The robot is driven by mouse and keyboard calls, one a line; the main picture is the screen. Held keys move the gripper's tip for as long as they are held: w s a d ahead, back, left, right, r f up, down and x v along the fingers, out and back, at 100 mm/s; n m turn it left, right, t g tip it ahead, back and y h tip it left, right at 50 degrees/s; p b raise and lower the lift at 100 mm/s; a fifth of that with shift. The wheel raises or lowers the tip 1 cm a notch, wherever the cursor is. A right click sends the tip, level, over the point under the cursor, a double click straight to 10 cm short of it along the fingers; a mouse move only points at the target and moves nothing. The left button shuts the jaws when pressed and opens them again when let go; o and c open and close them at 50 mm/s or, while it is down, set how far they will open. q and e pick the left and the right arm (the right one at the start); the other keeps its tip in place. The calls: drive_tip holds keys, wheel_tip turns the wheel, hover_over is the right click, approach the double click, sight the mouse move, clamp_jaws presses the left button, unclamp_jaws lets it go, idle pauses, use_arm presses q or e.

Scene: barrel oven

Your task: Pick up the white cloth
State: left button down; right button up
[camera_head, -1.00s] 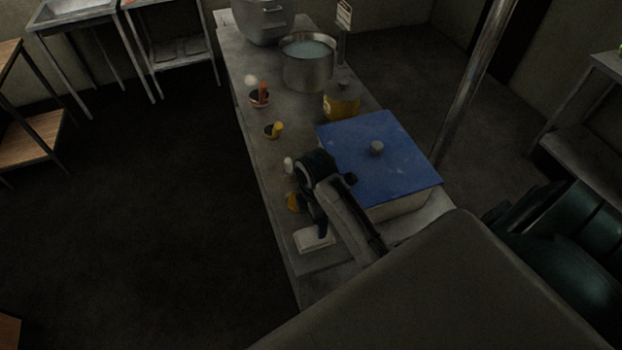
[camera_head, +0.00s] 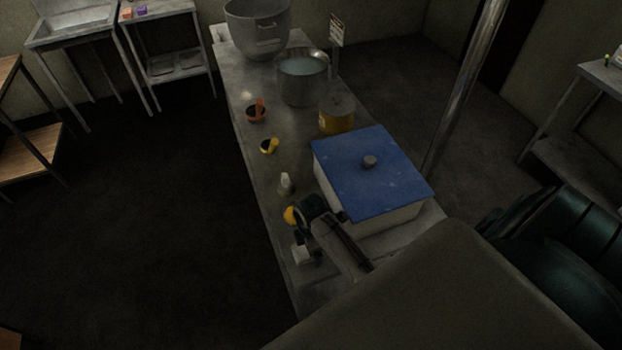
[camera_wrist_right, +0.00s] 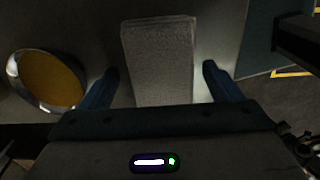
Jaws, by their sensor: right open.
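The white cloth (camera_head: 301,254) is a small folded pad near the front left edge of the metal counter (camera_head: 262,185). It is partly hidden behind my right gripper (camera_head: 305,232) in the head view. In the right wrist view the cloth (camera_wrist_right: 160,60) is a pale grey rectangle. The two fingers of my right gripper (camera_wrist_right: 160,74) are apart, one on each side of it, with gaps showing. I cannot tell how high they are above the counter. My left gripper is not in view.
A box with a blue lid (camera_head: 372,170) stands right of my right gripper. A bowl with yellow contents (camera_wrist_right: 48,80) is close to the left finger. A small white bottle (camera_head: 286,184), small bowls and a large pot (camera_head: 303,80) stand farther along the counter.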

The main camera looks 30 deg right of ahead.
drive_tip(key=c, duration=1.1)
drive_tip(key=shift+r, duration=0.1)
drive_tip(key=shift+r+b, duration=0.3)
drive_tip(key=shift+r, duration=0.25)
wheel_tip(320, 180, up, 9)
drive_tip(key=shift+f+b, duration=0.1)
drive_tip(key=shift+b, duration=1.05)
drive_tip(key=shift+o, duration=1.1)
drive_tip(key=shift+c, duration=0.6)
